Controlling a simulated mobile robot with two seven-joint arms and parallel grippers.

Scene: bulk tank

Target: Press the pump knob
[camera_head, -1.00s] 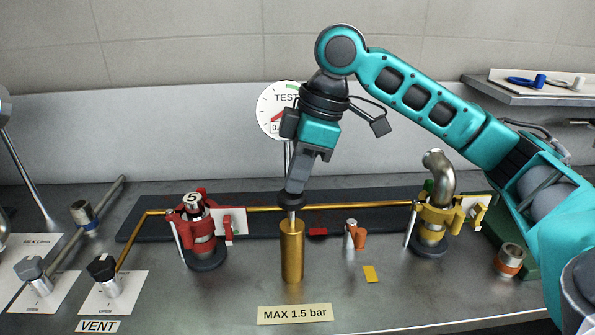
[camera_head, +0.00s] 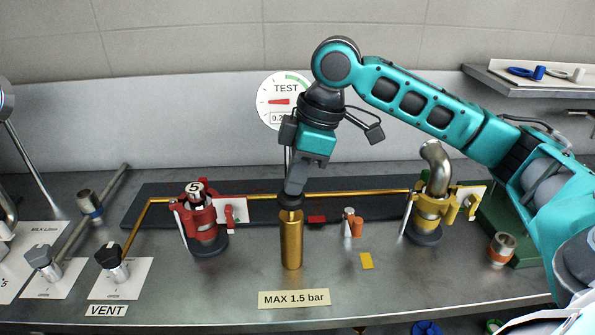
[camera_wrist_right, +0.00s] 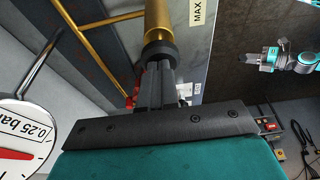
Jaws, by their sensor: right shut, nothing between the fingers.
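The pump is an upright brass cylinder (camera_head: 291,243) in the middle of the bench, with a black knob (camera_head: 290,201) at its top. The wrist view shows the shut fingers (camera_wrist_right: 156,78) meeting the black knob (camera_wrist_right: 159,52). A teal and grey arm end, seemingly my left gripper (camera_wrist_right: 252,59), shows small in the wrist view; its jaws are unclear.
The round gauge (camera_head: 284,101) behind shows 0.25 bar in the wrist view (camera_wrist_right: 22,145). A red clamp fitting (camera_head: 203,227) stands left and a yellow one (camera_head: 431,211) right. A "MAX 1.5 bar" label (camera_head: 294,299) lies in front.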

